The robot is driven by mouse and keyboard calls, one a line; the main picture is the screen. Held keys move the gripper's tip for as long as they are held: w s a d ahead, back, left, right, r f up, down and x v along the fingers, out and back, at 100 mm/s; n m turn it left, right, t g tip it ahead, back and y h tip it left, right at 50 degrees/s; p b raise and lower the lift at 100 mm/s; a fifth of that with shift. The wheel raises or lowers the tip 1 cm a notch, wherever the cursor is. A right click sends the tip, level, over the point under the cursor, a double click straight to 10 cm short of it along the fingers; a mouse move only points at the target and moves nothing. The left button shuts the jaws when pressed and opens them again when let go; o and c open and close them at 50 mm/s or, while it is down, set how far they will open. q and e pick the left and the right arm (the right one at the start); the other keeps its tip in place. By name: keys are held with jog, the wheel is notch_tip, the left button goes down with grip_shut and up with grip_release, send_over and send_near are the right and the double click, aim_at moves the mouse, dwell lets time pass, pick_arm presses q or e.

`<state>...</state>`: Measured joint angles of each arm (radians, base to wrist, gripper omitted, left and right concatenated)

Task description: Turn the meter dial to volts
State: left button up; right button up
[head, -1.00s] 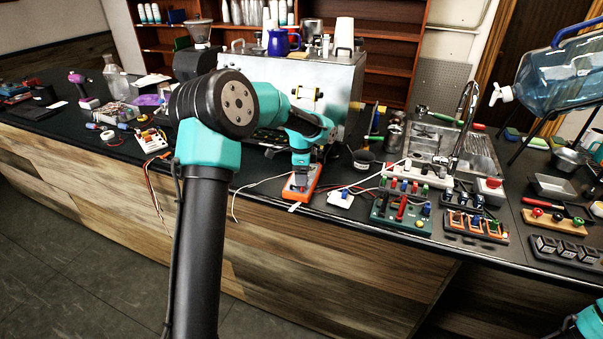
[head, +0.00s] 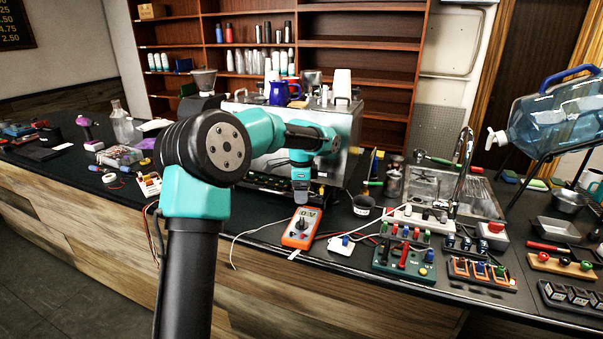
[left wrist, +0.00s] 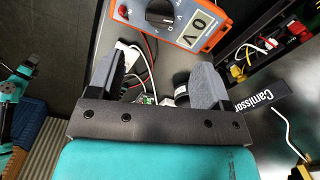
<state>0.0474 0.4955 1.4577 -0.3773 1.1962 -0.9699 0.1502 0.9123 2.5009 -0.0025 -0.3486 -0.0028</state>
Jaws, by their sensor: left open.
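The orange meter (head: 301,229) lies on the dark counter near its front edge, with a dark round dial (head: 300,226) on its face. In the left wrist view the meter (left wrist: 208,41) is at the top, partly cut off. Its display (left wrist: 188,26) reads "0V", and its dial (left wrist: 160,12) is beside the display. Which mark the dial points to is too small to be sure of. My left gripper (head: 301,196) hangs above and just behind the meter, apart from it. Its jaws (left wrist: 157,80) are open and empty. My right gripper is out of view.
A white block with a blue knob (head: 341,245) and a green switch board (head: 403,262) are right of the meter. Thin leads run over the counter. The steel brewer (head: 343,125) stands behind my left gripper. A dark cup (head: 363,205) is to its right.

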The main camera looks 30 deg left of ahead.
pick_arm(q)
notch_tip(320, 180, up, 6)
jog(key=shift+r, duration=0.15)
dwell(0.5)
